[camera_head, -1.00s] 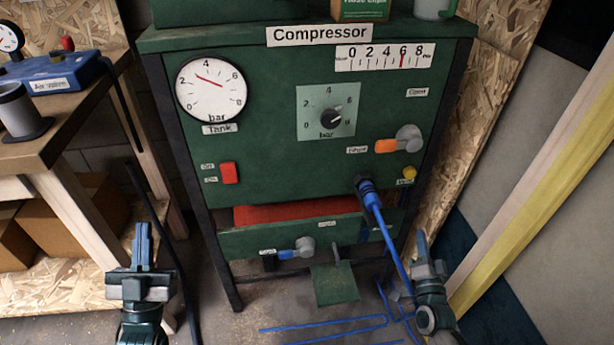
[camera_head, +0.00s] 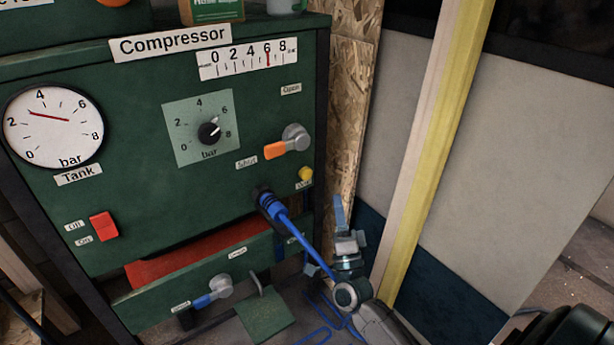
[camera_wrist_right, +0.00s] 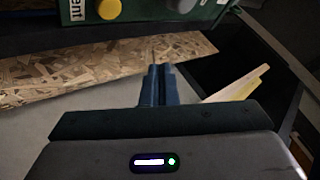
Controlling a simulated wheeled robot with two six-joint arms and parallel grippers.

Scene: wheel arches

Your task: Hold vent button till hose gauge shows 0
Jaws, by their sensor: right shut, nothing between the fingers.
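The yellow vent button (camera_head: 306,175) sits at the lower right of the green compressor panel, above a small label. It also shows at the top of the right wrist view (camera_wrist_right: 109,9), beside a label ending in "ent". The hose gauge (camera_head: 248,59) is a white strip scale at the top right, its red pointer near 6. The blue hose (camera_head: 300,238) plugs into the panel left of the button. My right gripper (camera_head: 340,215) is shut and empty, to the right of and below the button, apart from it. Its fingers show in the wrist view (camera_wrist_right: 159,85). My left gripper is out of view.
An orange-handled valve (camera_head: 275,149) labelled "Shut" sits above the button. A round tank gauge (camera_head: 53,127), a pressure dial (camera_head: 209,133) and a red switch (camera_head: 103,226) are further left. A yellow-edged post (camera_head: 440,140) stands right of the chipboard (camera_head: 350,120).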

